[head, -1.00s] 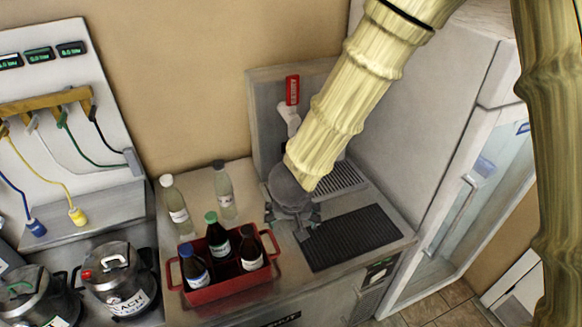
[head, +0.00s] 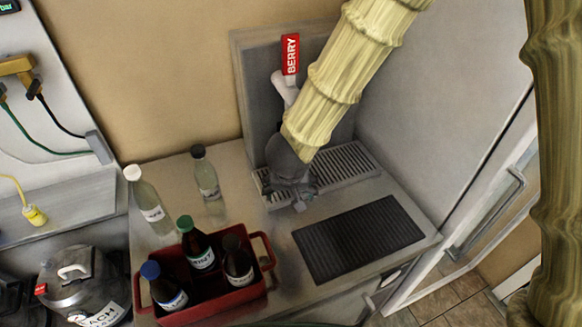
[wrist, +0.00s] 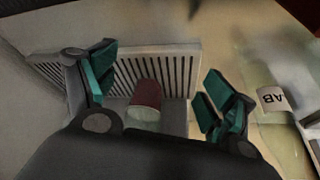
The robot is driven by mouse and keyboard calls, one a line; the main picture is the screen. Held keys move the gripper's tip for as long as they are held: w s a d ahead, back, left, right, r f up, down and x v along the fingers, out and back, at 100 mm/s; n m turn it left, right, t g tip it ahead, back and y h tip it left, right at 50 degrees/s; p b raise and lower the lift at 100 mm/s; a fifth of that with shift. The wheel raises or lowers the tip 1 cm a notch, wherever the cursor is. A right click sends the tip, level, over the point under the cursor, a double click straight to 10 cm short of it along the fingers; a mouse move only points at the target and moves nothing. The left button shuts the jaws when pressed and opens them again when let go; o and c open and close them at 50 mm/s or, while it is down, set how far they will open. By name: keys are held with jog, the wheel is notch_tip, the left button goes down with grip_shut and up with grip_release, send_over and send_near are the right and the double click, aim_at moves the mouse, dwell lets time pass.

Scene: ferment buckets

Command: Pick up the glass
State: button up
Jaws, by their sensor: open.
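The glass (wrist: 146,96) shows in the wrist view as a small tumbler with dark red contents and a paler, clear end towards my gripper. It is by the slatted drip grate (wrist: 180,68). In the head view the glass is hidden behind my gripper and arm. My gripper (head: 296,192) is open at the left part of the grate, below the tap with the red BERRY handle (head: 290,54). In the wrist view its green-padded fingers stand either side of the glass, with a visible gap on both sides.
A red crate (head: 213,300) with several dark bottles stands left of my gripper. Two clear bottles, one white-capped (head: 146,196) and one black-capped (head: 205,178), stand behind it. A black ribbed mat (head: 358,238) lies bare at the right. Steel buckets (head: 80,285) stand further left.

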jog(key=w+p, duration=0.3)
jog(key=w, duration=0.6)
jog(key=shift+w+p, duration=0.3)
jog(key=shift+p, duration=0.05)
jog(key=shift+w+r+p, duration=0.1)
jog(key=shift+w+p, duration=0.55)
jog(key=shift+w, duration=0.55)
jog(key=shift+x, duration=1.15)
jog(key=shift+w+f, duration=0.15)
jog(key=shift+f, duration=0.35)
jog(key=c, duration=1.4)
